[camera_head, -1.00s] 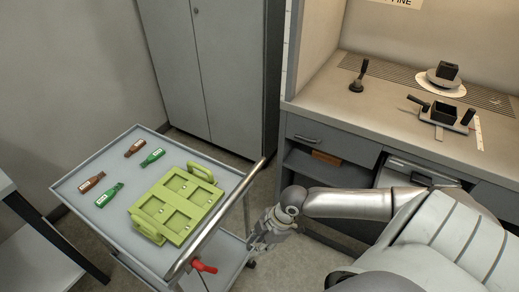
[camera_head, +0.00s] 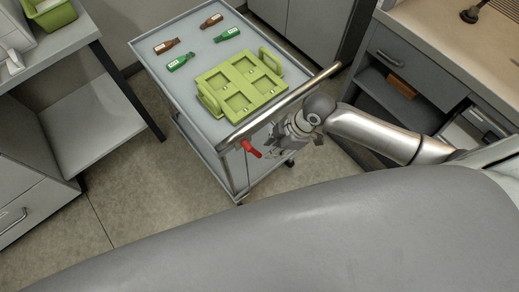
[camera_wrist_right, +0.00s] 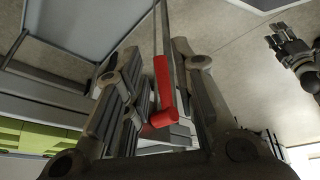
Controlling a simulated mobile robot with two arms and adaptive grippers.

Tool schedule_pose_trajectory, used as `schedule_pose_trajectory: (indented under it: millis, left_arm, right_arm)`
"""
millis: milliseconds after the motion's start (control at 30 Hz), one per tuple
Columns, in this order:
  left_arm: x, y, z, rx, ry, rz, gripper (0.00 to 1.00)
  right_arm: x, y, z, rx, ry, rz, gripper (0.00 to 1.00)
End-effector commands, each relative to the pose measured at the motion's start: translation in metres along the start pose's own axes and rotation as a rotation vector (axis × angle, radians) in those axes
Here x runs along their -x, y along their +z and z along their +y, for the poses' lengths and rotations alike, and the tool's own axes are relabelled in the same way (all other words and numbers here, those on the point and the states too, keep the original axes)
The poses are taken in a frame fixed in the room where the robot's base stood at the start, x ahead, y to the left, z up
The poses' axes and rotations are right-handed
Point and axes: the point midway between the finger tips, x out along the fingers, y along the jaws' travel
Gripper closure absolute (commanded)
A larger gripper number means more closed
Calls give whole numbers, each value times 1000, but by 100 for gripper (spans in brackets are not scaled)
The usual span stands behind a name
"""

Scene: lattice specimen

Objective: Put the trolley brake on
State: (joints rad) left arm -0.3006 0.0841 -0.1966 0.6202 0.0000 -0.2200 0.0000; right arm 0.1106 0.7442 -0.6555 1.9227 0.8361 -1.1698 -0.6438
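The grey trolley (camera_head: 205,92) stands ahead of me with a metal push bar (camera_head: 290,104) along its near right edge. The red brake lever (camera_head: 251,149) sticks out below that bar. My right gripper (camera_head: 270,142) is beside the lever under the bar. In the right wrist view, the red lever (camera_wrist_right: 163,95) lies between the two spread fingers of my right gripper (camera_wrist_right: 156,58), with visible gaps on both sides. A dark gripper, seemingly my left one (camera_wrist_right: 288,45), shows at the right of the wrist view; its opening is unclear. It is outside the head view.
A green tray (camera_head: 243,83) and several brown and green bottles (camera_head: 180,62) are on the trolley top. A side table (camera_head: 65,40) stands at left. The desk with drawers (camera_head: 420,60) and a cabinet (camera_head: 325,25) stand at right. Floor between side table and trolley is clear.

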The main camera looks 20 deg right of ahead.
Motion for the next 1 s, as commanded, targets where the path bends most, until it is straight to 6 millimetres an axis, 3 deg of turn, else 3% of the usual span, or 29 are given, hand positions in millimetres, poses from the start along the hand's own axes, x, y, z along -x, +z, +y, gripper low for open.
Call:
schedule_pose_trajectory:
  millis: [167,433,867,1000]
  left_arm:
    - [6,-1,2,0,3,0,59]
    - [3,-1,6,-2,8,1,59]
    - [3,-1,6,-2,8,1,59]
    - [3,-1,6,-2,7,1,59]
  right_arm:
    - [-13,-29,4,-1,-1,2,74]
    - [-53,-25,3,-2,0,0,74]
    - [-61,-25,3,0,1,-1,74]
    - [-60,-25,3,0,1,0,92]
